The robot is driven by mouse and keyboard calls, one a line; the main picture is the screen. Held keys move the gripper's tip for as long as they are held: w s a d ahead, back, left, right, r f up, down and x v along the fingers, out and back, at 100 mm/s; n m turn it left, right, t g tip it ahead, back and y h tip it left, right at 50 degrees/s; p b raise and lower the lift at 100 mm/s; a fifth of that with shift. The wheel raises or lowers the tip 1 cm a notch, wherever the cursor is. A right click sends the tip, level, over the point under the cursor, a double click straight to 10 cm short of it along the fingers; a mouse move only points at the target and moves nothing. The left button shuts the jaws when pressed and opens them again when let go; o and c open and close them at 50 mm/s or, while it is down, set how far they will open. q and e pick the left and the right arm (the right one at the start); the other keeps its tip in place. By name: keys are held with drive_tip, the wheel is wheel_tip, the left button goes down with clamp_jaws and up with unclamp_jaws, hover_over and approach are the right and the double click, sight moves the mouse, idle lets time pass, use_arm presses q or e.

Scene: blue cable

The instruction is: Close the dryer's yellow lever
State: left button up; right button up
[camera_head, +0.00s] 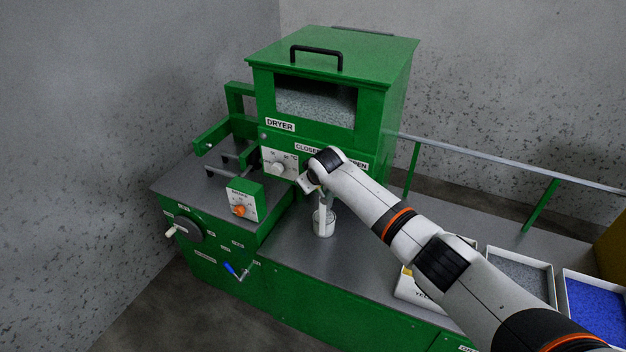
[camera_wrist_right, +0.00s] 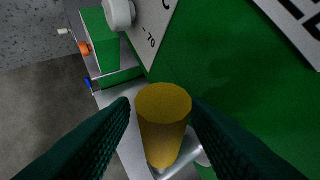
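The green dryer (camera_head: 385,110) stands on the machine, with CLOSED and OPEN labels on its front. The yellow lever (camera_wrist_right: 163,120) shows in the right wrist view as a round-ended knob between the two dark fingers of my right gripper (camera_wrist_right: 161,110). The fingers are apart on either side of the knob, with a narrow gap at the left; the right finger is very near it or touching. In the head view my right gripper (camera_head: 308,184) is at the dryer's front below the labels, and my arm hides the lever. My left gripper is not in view.
A small green control box (camera_head: 245,198) stands further left. Trays with grey (camera_head: 520,272) and blue (camera_head: 597,308) material are at right.

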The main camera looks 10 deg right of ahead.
drive_tip(key=shift+s+r, duration=0.1)
drive_tip(key=shift+r, duration=0.05)
drive_tip(key=b+v, duration=0.1)
drive_tip(key=v, duration=1)
drive_tip(key=shift+s+r, duration=0.2)
drive_tip(key=shift+r, duration=0.05)
